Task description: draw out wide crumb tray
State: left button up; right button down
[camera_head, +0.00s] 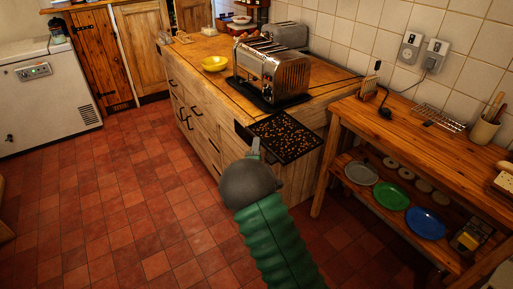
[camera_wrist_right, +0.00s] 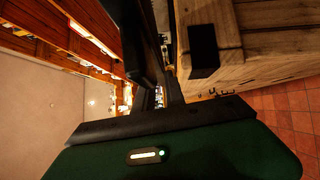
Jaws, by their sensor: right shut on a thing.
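The wide crumb tray (camera_head: 287,138) is a flat dark tray scattered with brown crumbs. In the head view it lies out in front of the chrome toaster (camera_head: 272,72), at the near end of the wooden counter, and seems to reach past its edge. My right gripper (camera_head: 255,148) is at the tray's near left edge, shut on it; my grey wrist and green arm hide part of the grip. In the right wrist view the dark fingers (camera_wrist_right: 160,88) show, but the tray is hard to make out. My left gripper is not in view.
The tiled floor (camera_head: 120,200) on the left is clear.

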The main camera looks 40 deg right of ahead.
jog(key=shift+r+p, duration=2.1)
jog(key=shift+r, duration=0.7)
